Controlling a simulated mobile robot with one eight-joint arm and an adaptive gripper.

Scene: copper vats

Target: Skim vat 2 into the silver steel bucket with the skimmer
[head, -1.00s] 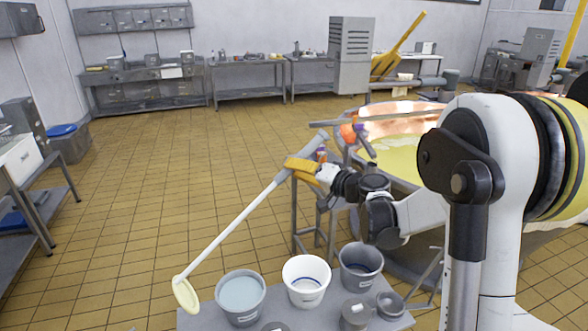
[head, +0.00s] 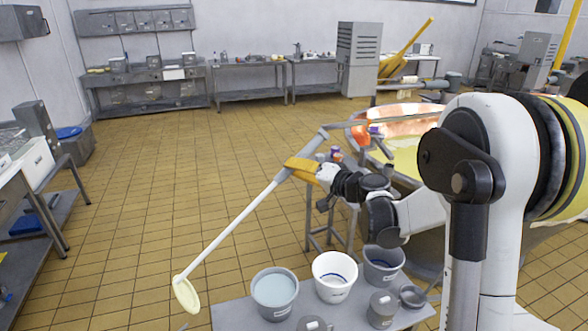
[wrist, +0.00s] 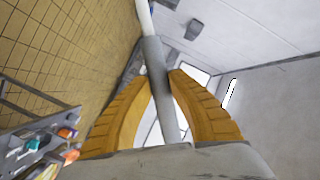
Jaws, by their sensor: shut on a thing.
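My gripper (head: 302,170) has its yellow fingers closed around the skimmer's (head: 232,222) long pale handle. The handle slants down to the left, and its round head (head: 186,294), pale yellow, hangs in the air left of the buckets. In the wrist view the handle (wrist: 152,50) passes between the two fingers. A copper vat (head: 408,112) with yellow contents stands at right, partly hidden by my arm; no number is readable. On a low grey table stand a grey bucket of bluish liquid (head: 274,300), a white bucket (head: 335,280) and a grey, steel-looking bucket (head: 383,268).
Small grey containers (head: 381,310) stand in front of the buckets on the table (head: 240,318). A stand (head: 322,235) with small coloured items is between table and vat. Benches (head: 250,95) line the back wall. The tiled floor at centre left is clear.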

